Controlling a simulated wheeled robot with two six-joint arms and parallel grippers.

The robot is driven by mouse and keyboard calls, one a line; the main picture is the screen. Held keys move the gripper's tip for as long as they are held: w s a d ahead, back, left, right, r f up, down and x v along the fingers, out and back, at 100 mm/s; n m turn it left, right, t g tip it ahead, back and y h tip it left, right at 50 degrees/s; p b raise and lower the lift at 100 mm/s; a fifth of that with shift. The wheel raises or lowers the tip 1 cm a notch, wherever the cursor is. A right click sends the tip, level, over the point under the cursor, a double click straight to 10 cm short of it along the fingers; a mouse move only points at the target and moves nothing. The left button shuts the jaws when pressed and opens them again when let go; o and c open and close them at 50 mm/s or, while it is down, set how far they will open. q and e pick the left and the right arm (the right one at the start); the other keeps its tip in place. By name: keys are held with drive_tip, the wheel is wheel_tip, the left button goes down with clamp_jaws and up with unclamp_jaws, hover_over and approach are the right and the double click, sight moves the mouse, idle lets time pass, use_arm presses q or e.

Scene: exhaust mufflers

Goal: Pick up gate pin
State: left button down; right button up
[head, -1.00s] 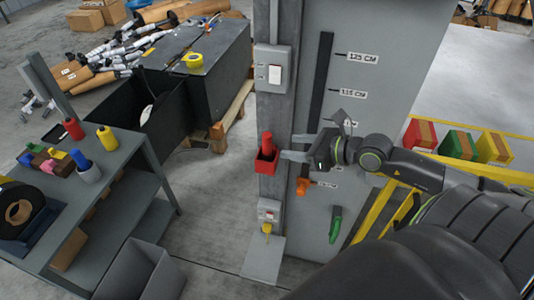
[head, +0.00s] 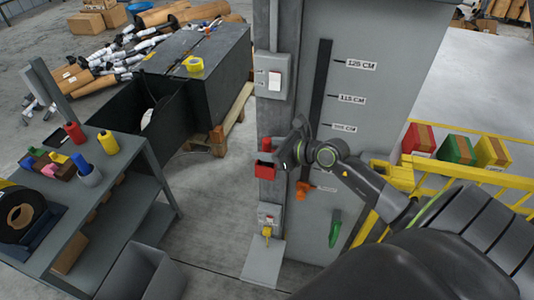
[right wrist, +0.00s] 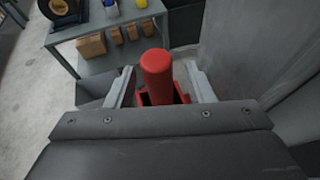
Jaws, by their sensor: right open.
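The red gate pin (head: 266,143) stands upright in a red holder (head: 264,172) fixed to the grey post. In the right wrist view the pin's rounded top (right wrist: 157,62) shows large, with the holder (right wrist: 182,98) below it. My right gripper (head: 270,159) is at the pin, coming from the right. In the right wrist view its two grey fingers (right wrist: 160,76) stand open on either side of the pin, with a gap on each side. The gripper hides part of the pin in the head view. My left gripper is not in view.
A grey switch box (head: 273,78) is above the holder, and a smaller box (head: 270,214) with a yellow part is below. An orange clamp (head: 304,189) and green handle (head: 335,229) are on the panel. A shelf cart (head: 125,160) stands left.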

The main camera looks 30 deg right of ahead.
drive_tip(key=shift+x, duration=1)
clamp_jaws()
drive_tip(key=shift+s+r, duration=0.1)
drive_tip(key=shift+r, duration=0.05)
